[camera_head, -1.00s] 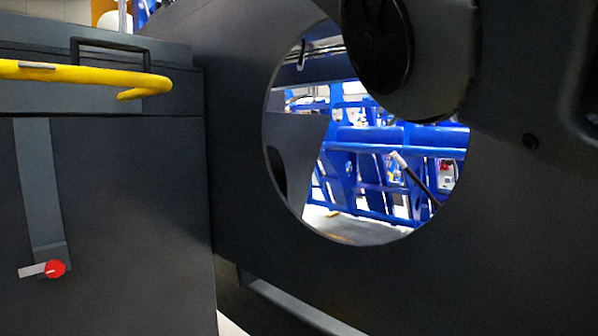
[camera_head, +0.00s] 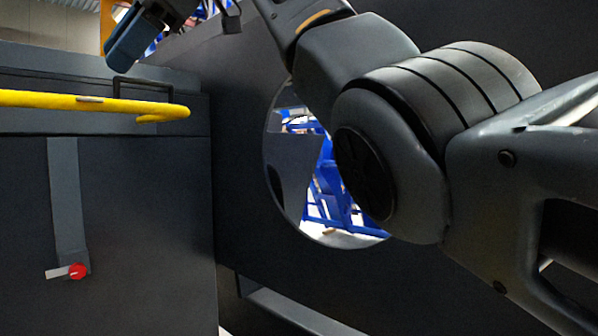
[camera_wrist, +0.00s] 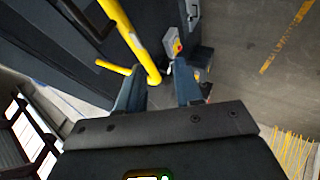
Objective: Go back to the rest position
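My gripper (camera_head: 122,52) shows at the upper left of the head view, above the dark cabinet and the yellow rail. In the wrist view my gripper (camera_wrist: 160,82) has its two fingers spread apart, with nothing held between them. The end of the yellow rail (camera_wrist: 152,76) shows in the gap between the fingers, apparently farther off. My arm stretches across the upper right of the head view and hides part of the round opening.
A dark cabinet (camera_head: 130,215) with a yellow rail (camera_head: 85,102) and a red knob (camera_head: 78,271) stands at left. A large dark panel (camera_head: 240,190) has a round opening onto blue frames (camera_head: 330,190). Open floor (camera_wrist: 245,50) lies at the right in the wrist view.

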